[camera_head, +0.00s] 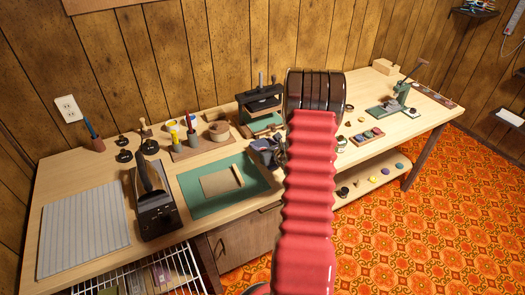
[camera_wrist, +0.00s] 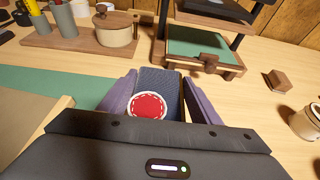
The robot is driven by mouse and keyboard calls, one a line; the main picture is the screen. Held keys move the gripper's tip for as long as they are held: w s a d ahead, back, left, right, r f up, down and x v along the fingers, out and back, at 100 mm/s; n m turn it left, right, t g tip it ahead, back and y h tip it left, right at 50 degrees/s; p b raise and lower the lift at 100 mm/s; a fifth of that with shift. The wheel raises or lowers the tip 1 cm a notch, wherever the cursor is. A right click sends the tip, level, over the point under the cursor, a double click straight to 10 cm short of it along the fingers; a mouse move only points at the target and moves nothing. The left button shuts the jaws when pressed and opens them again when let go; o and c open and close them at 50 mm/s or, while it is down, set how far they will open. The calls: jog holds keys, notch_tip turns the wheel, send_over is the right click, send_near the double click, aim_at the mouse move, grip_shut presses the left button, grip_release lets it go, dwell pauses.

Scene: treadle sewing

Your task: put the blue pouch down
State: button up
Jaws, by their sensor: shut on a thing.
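The blue pouch (camera_wrist: 172,86) is dark blue fabric with a round red patch edged in white stitching. In the wrist view my gripper (camera_wrist: 158,82) is shut on it, with one purple finger on each side. In the head view my gripper (camera_head: 266,153) is at the back right corner of the green mat, partly hidden by my red arm. The pouch is hard to make out there. I cannot tell whether its underside touches the bench (camera_wrist: 255,100).
The green mat (camera_head: 256,190) carries a brown sheet. A small press (camera_head: 260,103) stands behind my gripper, and a wooden rack (camera_wrist: 88,38) with holders and a round lidded pot (camera_wrist: 115,28) is to its left. A small brown block (camera_wrist: 279,81) lies to the right, with bare bench around it.

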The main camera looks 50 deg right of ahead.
jog(key=shift+f, duration=1.35)
jog(key=o, duration=1)
jog(key=shift+f, duration=0.1)
jog(key=shift+o, duration=0.2)
jog(key=v, duration=1.2)
